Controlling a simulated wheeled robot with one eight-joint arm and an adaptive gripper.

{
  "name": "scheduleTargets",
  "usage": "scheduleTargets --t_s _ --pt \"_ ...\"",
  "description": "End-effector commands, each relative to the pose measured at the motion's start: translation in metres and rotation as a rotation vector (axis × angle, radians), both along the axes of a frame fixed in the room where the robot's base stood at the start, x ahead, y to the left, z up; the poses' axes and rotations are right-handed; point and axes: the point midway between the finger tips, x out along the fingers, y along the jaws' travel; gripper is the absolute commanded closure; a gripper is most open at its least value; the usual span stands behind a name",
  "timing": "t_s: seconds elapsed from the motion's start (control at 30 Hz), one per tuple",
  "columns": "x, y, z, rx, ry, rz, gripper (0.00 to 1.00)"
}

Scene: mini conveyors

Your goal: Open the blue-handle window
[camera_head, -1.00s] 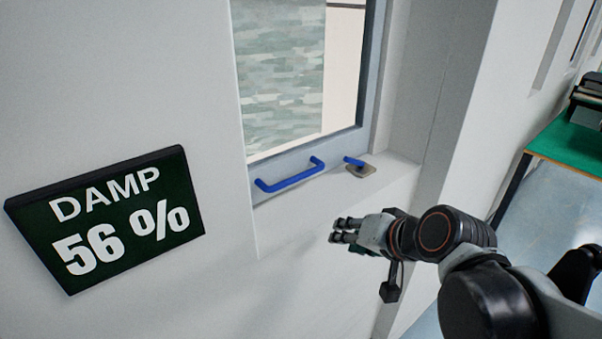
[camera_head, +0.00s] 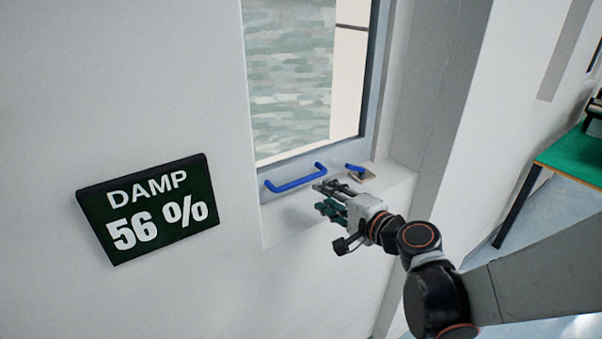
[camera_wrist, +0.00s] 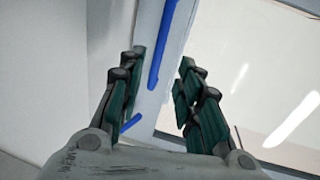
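The window (camera_head: 290,85) has a grey frame set in a white wall recess. A blue bar handle (camera_head: 296,181) is fixed along its lower frame. A smaller blue lever (camera_head: 354,167) sits on a pale plate at the lower right corner of the recess. My gripper (camera_head: 322,196) is just in front of the sill, below and between the two blue parts. In the wrist view my gripper (camera_wrist: 163,68) has its fingers spread with a gap between them. The long blue handle (camera_wrist: 163,50) shows beyond that gap, and a shorter blue piece (camera_wrist: 131,123) lies near the left finger. I see no contact.
A dark sign (camera_head: 150,208) reading DAMP 56 % is on the wall left of the window. A white wall corner (camera_head: 445,110) juts out right of the recess. A green-topped table (camera_head: 575,155) stands farther right.

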Motion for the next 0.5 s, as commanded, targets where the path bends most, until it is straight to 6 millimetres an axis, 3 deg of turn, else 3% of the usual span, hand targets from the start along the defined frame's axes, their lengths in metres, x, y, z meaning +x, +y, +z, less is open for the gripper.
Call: scheduleTargets --t_s 0.5 --pt "0.078 0.054 -0.019 -0.003 -0.001 0.003 0.68"
